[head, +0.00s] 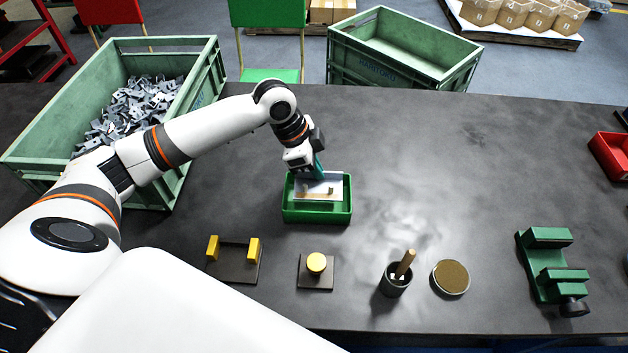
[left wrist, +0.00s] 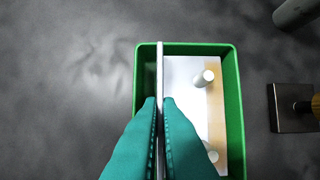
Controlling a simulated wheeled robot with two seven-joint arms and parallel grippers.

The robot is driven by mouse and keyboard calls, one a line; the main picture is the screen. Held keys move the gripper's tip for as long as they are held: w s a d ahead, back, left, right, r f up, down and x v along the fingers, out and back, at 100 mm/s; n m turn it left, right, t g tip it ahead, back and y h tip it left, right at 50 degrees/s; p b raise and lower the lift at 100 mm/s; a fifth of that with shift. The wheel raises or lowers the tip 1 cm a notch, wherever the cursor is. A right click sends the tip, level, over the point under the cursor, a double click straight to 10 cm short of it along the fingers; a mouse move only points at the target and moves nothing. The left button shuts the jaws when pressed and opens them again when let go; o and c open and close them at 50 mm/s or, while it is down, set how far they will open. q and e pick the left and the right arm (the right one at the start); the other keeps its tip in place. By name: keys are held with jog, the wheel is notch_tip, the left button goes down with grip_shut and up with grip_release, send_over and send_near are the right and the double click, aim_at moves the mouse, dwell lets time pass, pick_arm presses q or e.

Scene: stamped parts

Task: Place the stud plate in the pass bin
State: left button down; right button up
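My left gripper (head: 318,168) is over the small green bin (head: 318,215), which I take as the pass bin. Its teal fingers (left wrist: 160,110) are shut on the thin upright edge of the stud plate (left wrist: 159,65), seen edge-on in the left wrist view. Beside that edge, within the bin's outline, a flat white and tan surface (left wrist: 185,95) bears two pale studs (left wrist: 203,78). I cannot tell whether it is part of the held plate or a separate piece lying in the bin. The bin floor is mostly hidden. My right gripper is not in view.
A fixture with yellow posts (head: 235,260), a yellow-knobbed block (head: 316,272), a cup with a wooden handle (head: 396,280), a round tin (head: 450,277) and a green vise (head: 550,265) line the front. A crate of parts (head: 205,90) stands left, a red bin (head: 610,155) right.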

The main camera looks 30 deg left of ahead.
aim_at(312, 178)
pick_arm(q)
notch_tip(312, 178, down, 5)
jog(key=shift+r, duration=0.2)
jog(key=shift+f, duration=0.1)
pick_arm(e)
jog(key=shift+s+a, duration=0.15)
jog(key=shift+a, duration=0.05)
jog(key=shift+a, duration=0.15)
pick_arm(q)
jog(key=c, duration=1.9)
grip_release()
jog(key=shift+s+f, duration=0.1)
jog(key=shift+f, duration=0.05)
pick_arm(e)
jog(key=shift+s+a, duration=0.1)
pick_arm(q)
jog(key=v, duration=1.2)
jog(key=shift+r, duration=0.2)
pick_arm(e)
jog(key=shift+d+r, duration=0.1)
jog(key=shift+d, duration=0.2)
